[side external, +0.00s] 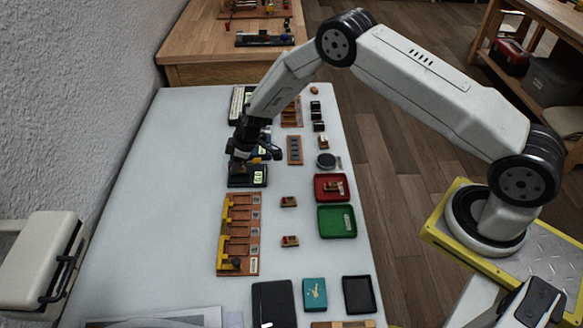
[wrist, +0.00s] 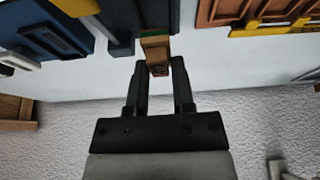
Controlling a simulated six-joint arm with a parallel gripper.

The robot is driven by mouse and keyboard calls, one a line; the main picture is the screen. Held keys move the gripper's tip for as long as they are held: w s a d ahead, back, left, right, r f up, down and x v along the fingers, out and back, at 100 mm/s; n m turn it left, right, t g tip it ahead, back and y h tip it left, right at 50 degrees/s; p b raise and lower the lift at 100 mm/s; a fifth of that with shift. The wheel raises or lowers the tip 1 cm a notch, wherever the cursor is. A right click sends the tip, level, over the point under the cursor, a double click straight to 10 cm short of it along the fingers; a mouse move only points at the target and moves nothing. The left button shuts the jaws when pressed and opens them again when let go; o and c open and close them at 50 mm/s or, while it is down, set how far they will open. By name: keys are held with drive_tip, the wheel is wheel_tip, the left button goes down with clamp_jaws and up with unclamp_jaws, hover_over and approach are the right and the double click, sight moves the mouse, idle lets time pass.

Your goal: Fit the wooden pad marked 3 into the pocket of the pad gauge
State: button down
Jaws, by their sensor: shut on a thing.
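In the side view my gripper (side external: 242,162) is low over a dark block (side external: 240,181) with a pale label, which I take for the pad gauge. The dark block (wrist: 153,15) also shows just beyond the pad in the wrist view. The pocket is hidden, and I cannot tell whether the pad touches the block.
A wooden rack with yellow parts (side external: 239,236) lies in front of the dark block. Small wooden pieces (side external: 289,201) (side external: 290,241) lie to its right. A red tray (side external: 332,188) and a green tray (side external: 337,222) stand farther right. The table's left side is clear.

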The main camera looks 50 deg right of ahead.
drive_tip(key=shift+f, duration=1.15)
drive_tip(key=shift+f, duration=0.4)
idle(2.1)
drive_tip(key=shift+c, duration=2)
unclamp_jaws()
drive_tip(key=shift+r, duration=0.1)
drive_tip(key=shift+w+r, duration=0.15)
drive_tip(key=shift+r, duration=3.25)
drive_tip(key=shift+r, duration=0.1)
